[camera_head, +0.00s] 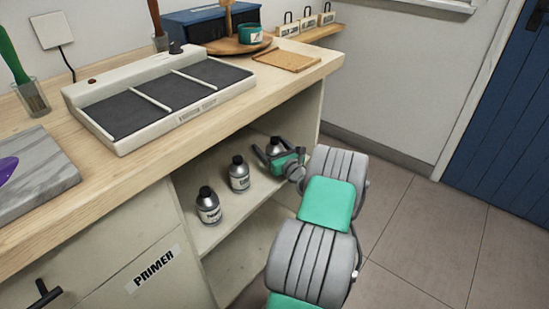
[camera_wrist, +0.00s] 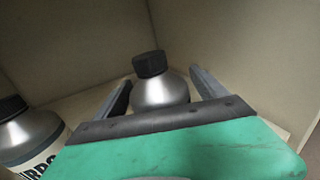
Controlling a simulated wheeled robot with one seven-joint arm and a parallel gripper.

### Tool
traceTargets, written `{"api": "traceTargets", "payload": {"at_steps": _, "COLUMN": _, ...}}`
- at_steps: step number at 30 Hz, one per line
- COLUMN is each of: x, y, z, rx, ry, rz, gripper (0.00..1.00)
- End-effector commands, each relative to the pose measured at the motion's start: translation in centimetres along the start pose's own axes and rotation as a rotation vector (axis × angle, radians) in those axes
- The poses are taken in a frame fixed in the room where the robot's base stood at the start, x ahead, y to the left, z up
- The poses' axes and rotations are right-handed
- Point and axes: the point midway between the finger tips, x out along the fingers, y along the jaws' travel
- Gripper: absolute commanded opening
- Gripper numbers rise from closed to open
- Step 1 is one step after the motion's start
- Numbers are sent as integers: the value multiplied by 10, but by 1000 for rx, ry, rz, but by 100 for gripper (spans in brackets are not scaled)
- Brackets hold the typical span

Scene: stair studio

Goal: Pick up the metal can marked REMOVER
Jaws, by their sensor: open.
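Several small metal cans with black caps stand upright on the open shelf under the counter. The right can (camera_head: 273,145) is between the open fingers of my gripper (camera_head: 276,152). In the wrist view, this can (camera_wrist: 160,92) stands between the two fingers, with visible gaps at its sides; its lower part and label are hidden behind my gripper. The middle can (camera_head: 239,175) and the left can (camera_head: 208,207) have pale labels too small to read surely. A neighbouring can (camera_wrist: 30,135) shows at the wrist view's left edge, its label cut off. I cannot tell which is marked REMOVER.
The wooden counter (camera_head: 120,165) overhangs the shelf (camera_head: 205,238), and side and back panels close it in. A cupboard front marked PRIMER (camera_head: 153,268) is at the left. A lower shelf shows below. The tiled floor (camera_head: 430,235) at the right is clear.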

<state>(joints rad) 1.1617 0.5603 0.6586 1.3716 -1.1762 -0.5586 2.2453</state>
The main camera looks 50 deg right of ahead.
Motion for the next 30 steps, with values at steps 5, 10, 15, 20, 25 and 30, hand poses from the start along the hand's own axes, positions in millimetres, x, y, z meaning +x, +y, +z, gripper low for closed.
{"api": "traceTargets", "payload": {"at_steps": 5, "x": -1, "y": -1, "z": 0, "rx": 0, "ry": 0, "rz": -1, "gripper": 73}}
{"api": "traceTargets", "payload": {"at_steps": 10, "x": -1, "y": -1, "z": 1, "rx": -1, "ry": 0, "rz": -1, "gripper": 59}}
{"api": "traceTargets", "payload": {"at_steps": 15, "x": -1, "y": -1, "z": 1, "rx": -1, "ry": 0, "rz": -1, "gripper": 45}}
{"api": "traceTargets", "payload": {"at_steps": 20, "x": -1, "y": -1, "z": 1, "rx": -1, "ry": 0, "rz": -1, "gripper": 32}}
{"api": "traceTargets", "payload": {"at_steps": 25, "x": -1, "y": -1, "z": 0, "rx": -1, "ry": 0, "rz": -1, "gripper": 18}}
{"api": "traceTargets", "payload": {"at_steps": 30, "x": -1, "y": -1, "z": 0, "rx": -1, "ry": 0, "rz": -1, "gripper": 4}}
